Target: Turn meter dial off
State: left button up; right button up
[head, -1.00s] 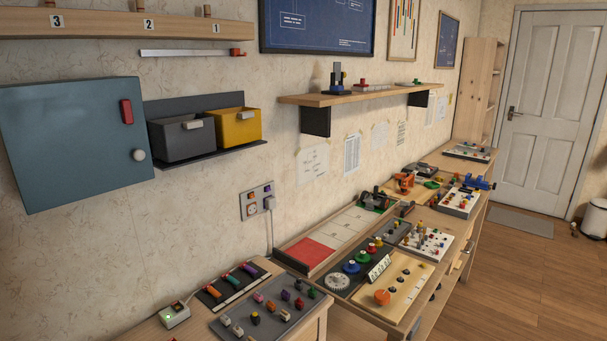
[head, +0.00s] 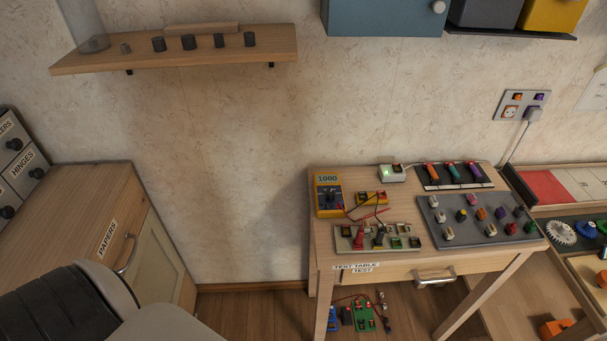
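The yellow meter (head: 320,208) lies at the left rear of the small test table in the head view. Its grey-green display reads 1000. Its dark round dial (head: 331,195) is below the display; the way its pointer faces is too small to tell. Red and black leads run beside the meter on its right. Neither of my grippers is in view. A black and pale grey part at the lower left seems to be part of my own arm; no fingers show there.
The test table (head: 318,235) also carries a connector board (head: 400,243), a grey board (head: 475,233) of small knobs and a white charger box (head: 392,174). A wooden cabinet (head: 85,200) stands left, with open floor between. A shelf (head: 180,55) hangs above.

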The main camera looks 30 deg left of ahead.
aim_at(330, 195)
jog(key=u, duration=0.85)
